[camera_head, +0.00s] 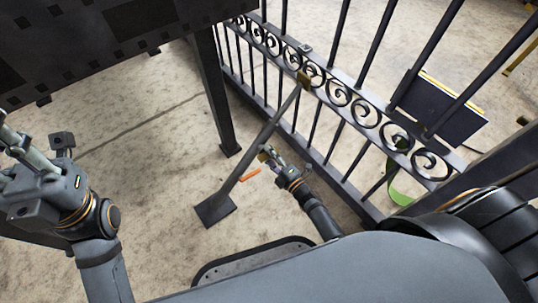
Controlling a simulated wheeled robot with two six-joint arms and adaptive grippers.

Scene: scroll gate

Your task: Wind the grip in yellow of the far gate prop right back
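A dark gate prop (246,167) slants from a square foot plate on the floor up to the gate. A small yellowish piece (263,156), perhaps the grip in yellow, shows beside the prop's middle. An orange bar (250,175) sticks out just below it. My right gripper (269,154) is at the yellowish piece. Whether its fingers are closed on it is too small to tell. My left gripper (12,150) is at the left edge, partly cut off, far from the prop.
The black gate (335,95) with scrollwork runs diagonally behind the prop. A dark panel (440,108) and a green curved band (402,185) are at its right. A dark table-like structure (110,40) with a leg (217,100) stands upper left. Bare floor lies between.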

